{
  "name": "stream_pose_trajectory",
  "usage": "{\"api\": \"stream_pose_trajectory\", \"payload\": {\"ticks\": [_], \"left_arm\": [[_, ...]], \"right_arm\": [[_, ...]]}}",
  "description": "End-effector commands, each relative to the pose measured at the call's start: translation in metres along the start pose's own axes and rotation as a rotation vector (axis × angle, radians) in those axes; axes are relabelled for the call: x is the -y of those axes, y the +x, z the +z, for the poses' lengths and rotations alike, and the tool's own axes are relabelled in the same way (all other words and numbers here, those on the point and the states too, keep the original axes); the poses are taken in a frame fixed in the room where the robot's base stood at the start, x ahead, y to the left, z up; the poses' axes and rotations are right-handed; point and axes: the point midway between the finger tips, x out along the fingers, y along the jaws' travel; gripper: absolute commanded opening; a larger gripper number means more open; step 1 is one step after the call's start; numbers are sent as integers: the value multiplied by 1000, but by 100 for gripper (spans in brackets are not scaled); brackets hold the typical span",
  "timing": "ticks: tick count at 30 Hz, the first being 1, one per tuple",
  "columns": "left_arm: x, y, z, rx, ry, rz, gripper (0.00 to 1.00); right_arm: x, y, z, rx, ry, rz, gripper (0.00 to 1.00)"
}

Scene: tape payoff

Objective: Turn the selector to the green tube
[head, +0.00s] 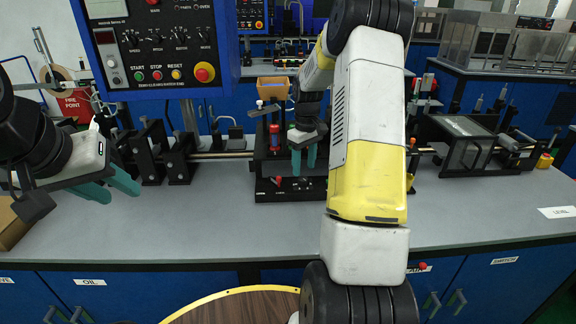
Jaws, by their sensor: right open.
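My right gripper (303,168) hangs with its teal fingers pointing down in front of a black unit (262,152) at the middle of the bench. The fingers are slightly apart with nothing seen between them. A red-topped blue tube or cylinder (275,139) stands on the unit, left of the gripper. A small red knob (278,181) shows low on the unit's front, left of the fingertips; I cannot tell whether it is the selector. I cannot make out a green tube; part of the unit is behind the gripper. My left gripper (122,192) is open and empty over the bench's left side.
A blue control panel (155,50) overhangs the bench at upper left. Black roller stands (180,160) and a metal shaft flank the unit on the left, a black box (466,145) on the right. The bench front (240,225) is clear. A cardboard box (12,228) sits at far left.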

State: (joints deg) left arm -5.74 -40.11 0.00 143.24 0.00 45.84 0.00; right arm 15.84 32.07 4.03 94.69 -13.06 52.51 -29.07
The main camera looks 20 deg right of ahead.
Motion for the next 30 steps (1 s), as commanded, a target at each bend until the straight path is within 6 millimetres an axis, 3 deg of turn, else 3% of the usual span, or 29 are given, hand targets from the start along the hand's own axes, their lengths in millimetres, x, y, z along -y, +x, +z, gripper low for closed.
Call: {"api": "stream_pose_trajectory", "payload": {"ticks": [3, 7, 23, 26, 30], "left_arm": [[0, 0, 0, 0, 0, 0, 36], [0, 0, 0, 0, 0, 0, 36], [0, 0, 0, 0, 0, 0, 36], [0, 0, 0, 0, 0, 0, 36], [0, 0, 0, 0, 0, 0, 36]], "right_arm": [[0, -19, -1, -2, -1, 2, 50], [0, -30, 0, 0, -1, 0, 50], [2, -36, 0, -5, 2, 3, 50], [14, -56, 4, -29, 17, 14, 50], [48, -105, 18, -100, 58, 41, 50]]}}
